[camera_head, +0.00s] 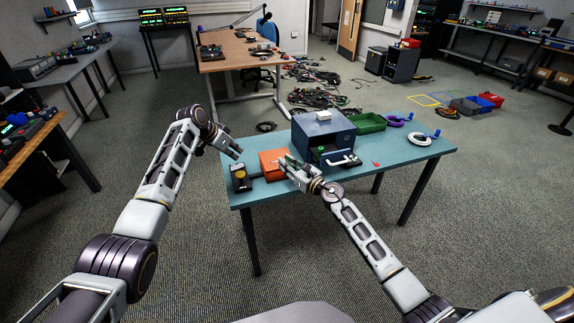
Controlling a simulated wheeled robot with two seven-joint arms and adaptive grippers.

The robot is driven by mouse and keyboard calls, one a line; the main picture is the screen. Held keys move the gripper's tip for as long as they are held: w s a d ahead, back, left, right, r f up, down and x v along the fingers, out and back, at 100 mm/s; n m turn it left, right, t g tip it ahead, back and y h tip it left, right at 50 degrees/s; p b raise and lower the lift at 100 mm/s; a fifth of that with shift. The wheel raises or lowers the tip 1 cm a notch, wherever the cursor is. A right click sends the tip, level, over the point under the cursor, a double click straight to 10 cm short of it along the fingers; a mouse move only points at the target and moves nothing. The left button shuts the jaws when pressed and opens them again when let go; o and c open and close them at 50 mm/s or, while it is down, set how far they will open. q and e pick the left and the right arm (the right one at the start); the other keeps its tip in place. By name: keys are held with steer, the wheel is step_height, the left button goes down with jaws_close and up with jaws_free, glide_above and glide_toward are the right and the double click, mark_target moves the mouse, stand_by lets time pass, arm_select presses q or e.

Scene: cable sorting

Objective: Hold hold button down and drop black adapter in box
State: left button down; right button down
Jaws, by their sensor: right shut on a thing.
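A small black and yellow device (240,178), which looks like the button unit, stands at the left end of the teal table. My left gripper (238,152) hangs above and behind it, apart from it; its fingers are too small to tell open from shut. An orange box (270,162) stands to the right of the device. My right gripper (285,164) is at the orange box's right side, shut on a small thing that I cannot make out. A blue-grey box (325,130) with an open front and a white handle stands behind it. I cannot clearly pick out the black adapter.
On the teal table (395,160), a green tray (368,123), a purple coil (397,121) and a white coil (419,139) lie to the right. A small red thing (376,163) lies near the front. The table's right front is clear. Tangled cables (318,97) cover the floor behind.

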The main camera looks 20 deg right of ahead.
mark_target(238, 174)
arm_select(q)
steer(key=shift+f, duration=0.3)
steer(key=shift+f, duration=5.15)
